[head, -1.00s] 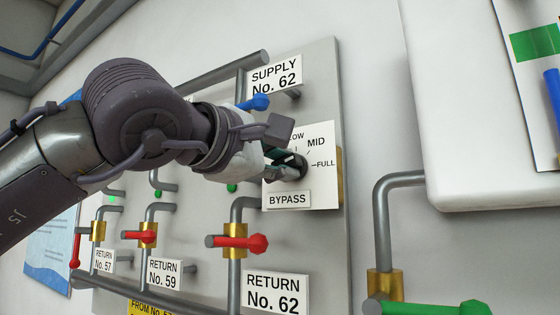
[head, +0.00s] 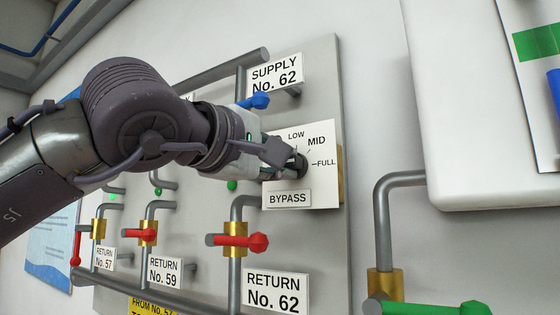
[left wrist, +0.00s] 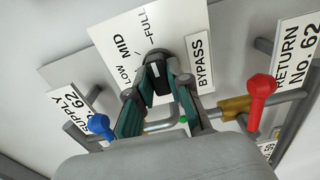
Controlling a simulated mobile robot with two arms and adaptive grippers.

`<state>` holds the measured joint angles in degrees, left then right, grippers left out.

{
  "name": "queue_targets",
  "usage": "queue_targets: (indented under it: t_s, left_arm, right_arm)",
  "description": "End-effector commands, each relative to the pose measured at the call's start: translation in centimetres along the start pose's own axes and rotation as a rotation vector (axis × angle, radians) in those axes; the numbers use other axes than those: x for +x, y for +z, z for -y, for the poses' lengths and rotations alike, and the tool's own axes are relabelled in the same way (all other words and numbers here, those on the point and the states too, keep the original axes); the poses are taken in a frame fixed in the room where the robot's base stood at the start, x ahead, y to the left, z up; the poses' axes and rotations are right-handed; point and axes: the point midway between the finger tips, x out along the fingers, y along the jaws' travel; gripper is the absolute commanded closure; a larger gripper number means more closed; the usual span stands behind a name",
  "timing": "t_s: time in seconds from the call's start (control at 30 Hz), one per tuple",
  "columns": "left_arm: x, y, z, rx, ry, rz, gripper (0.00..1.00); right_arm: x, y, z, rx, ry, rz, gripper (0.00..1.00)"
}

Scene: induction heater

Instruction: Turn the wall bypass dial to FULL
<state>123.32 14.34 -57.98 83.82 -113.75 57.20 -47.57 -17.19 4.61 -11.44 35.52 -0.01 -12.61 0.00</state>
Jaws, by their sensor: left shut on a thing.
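The bypass dial (head: 302,165) is a dark round knob on a white plate (head: 325,190) marked LOW, MID, FULL and BYPASS, on the grey wall panel. My left gripper (head: 284,156) reaches it from the left and is shut on the knob. In the left wrist view, the two green-padded fingers of my left gripper (left wrist: 160,82) lie on either side of the dial (left wrist: 157,57). The fingers hide part of the knob, and I cannot tell for certain which mark it points to. My right gripper is out of view.
A blue-handled supply valve (head: 258,101) sits just above my left wrist. A red-handled return valve (head: 240,242) sits below it, with more pipes to the left. A large white box (head: 450,110) stands out at the right, above a green handle (head: 425,308).

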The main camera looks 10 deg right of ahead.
Motion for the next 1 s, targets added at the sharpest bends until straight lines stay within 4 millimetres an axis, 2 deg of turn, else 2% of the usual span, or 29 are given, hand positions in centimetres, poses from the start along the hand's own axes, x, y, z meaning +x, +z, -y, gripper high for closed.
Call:
queue_targets:
  t_s: [0.07,0.1,0.23,0.5,0.63,0.77,1.0]
  left_arm:
    - [0.0,0.1,0.0,0.003,-0.001,0.001,1.00]
    - [0.0,0.1,0.1,0.003,-0.001,0.001,0.76]
    - [0.0,0.1,0.1,0.002,-0.001,0.000,0.56]
    - [0.0,0.0,0.0,0.001,-0.001,0.000,0.56]
    - [-0.8,0.0,0.0,0.001,0.001,0.000,0.56]
    - [-2.9,0.0,0.0,0.002,0.002,0.000,0.56]
    - [-8.2,-0.1,-0.1,0.002,0.002,-0.001,0.56]
  right_arm:
    - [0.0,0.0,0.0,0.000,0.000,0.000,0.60]
    - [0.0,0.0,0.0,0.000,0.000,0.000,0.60]
    - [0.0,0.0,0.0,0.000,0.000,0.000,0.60]
    - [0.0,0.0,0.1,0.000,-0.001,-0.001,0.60]
    - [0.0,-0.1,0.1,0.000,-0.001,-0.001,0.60]
    - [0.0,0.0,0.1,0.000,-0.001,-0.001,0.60]
    - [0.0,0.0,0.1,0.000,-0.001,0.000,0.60]
